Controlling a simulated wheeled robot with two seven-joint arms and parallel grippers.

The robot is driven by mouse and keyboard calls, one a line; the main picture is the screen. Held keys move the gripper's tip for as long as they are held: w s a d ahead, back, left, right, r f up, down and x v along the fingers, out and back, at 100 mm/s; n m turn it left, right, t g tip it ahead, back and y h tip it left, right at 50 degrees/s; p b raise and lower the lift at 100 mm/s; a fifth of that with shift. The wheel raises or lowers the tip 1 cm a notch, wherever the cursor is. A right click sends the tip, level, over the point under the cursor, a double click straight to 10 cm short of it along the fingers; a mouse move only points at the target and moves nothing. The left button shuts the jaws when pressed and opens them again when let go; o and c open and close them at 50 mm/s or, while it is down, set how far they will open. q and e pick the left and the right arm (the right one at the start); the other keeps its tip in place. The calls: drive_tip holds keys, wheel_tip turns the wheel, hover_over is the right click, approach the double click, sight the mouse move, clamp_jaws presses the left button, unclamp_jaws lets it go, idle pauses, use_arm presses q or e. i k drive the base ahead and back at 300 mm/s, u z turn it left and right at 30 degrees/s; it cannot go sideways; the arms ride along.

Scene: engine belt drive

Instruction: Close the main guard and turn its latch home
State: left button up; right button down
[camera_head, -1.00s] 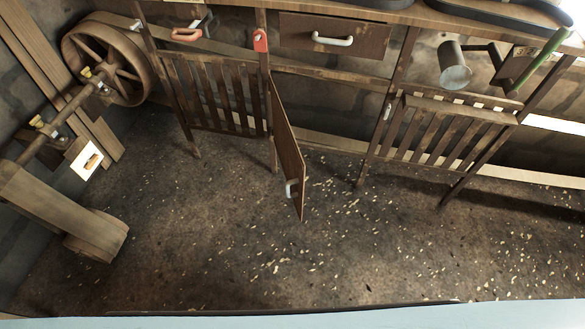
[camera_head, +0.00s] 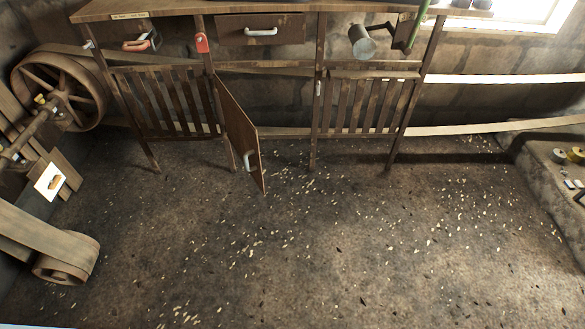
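A brown hinged panel (camera_head: 241,133), which looks like the main guard, stands open. Its hinge side is at a post of the bench frame, and it swings out toward me over the floor. A pale handle (camera_head: 248,161) is on its lower part. The gap to the right of its post is uncovered. A small pale fitting (camera_head: 318,88) on the post across the gap may be the latch; its turn position is too small to tell. Neither of my grippers is in view.
Slatted guards (camera_head: 165,103) and (camera_head: 365,105) flank the gap. A drawer (camera_head: 260,30) is above it. A red tag-like piece (camera_head: 202,43) is on the hinge post. A large belt wheel (camera_head: 62,92) stands left, a stone ledge (camera_head: 560,185) right. The floor (camera_head: 330,240) is open, with scattered chips.

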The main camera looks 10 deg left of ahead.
sight(243, 133)
drive_tip(key=u, duration=1.15)
drive_tip(key=i, duration=1.1)
drive_tip(key=z, duration=0.3)
